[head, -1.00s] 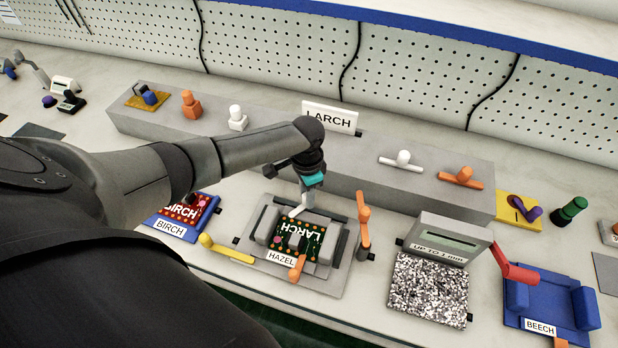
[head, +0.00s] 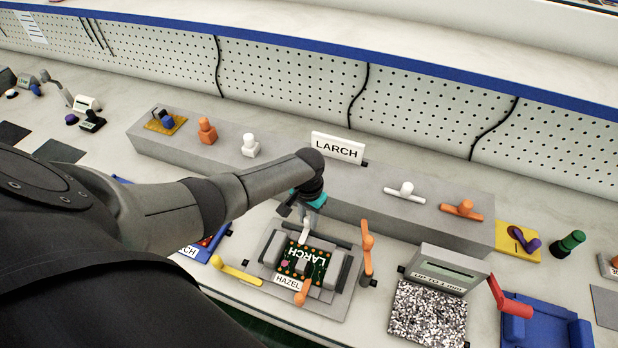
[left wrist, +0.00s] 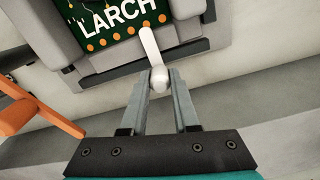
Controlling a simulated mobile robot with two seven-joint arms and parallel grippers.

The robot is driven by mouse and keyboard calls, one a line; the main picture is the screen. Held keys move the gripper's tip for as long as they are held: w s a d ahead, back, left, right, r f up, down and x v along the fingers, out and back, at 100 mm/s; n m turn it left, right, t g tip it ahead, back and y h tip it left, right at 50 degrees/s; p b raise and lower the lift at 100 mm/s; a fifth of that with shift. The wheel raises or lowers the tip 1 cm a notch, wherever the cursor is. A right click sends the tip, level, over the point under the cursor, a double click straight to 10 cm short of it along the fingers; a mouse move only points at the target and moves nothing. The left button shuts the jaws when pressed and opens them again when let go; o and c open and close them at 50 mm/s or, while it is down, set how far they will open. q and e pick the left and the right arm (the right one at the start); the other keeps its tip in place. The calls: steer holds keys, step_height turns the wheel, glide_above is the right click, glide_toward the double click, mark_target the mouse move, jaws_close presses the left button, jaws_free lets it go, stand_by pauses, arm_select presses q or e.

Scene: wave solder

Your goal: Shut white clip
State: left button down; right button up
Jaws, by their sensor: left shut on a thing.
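The white clip (head: 305,234) is at the far edge of the grey fixture (head: 345,283) that holds the green LARCH board (head: 312,265). In the left wrist view the clip's arm (left wrist: 149,45) reaches to the board's edge. My left gripper (head: 307,217) is at the clip, and in the left wrist view its two fingers (left wrist: 160,88) are shut on the clip's rounded knob. Whether the clip's tip presses on the board is hard to tell. My right gripper is not in view.
An orange lever (head: 367,250) stands right of the fixture, an orange clip (head: 302,292) lies at its front, and a yellow lever (head: 237,273) is at its left. A long grey ledge (head: 350,192) with the LARCH sign (head: 338,148) runs behind. A grey box (head: 447,268) stands at right.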

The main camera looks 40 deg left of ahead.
mark_target(308, 217)
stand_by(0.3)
arm_select(q)
steer(key=c, duration=0.7)
jaws_free()
steer(key=shift+o, duration=0.2)
step_height(308, 217, up, 15)
steer(key=p, duration=0.3)
steer(key=shift+r+p, duration=0.15)
steer(key=shift+p, duration=0.2)
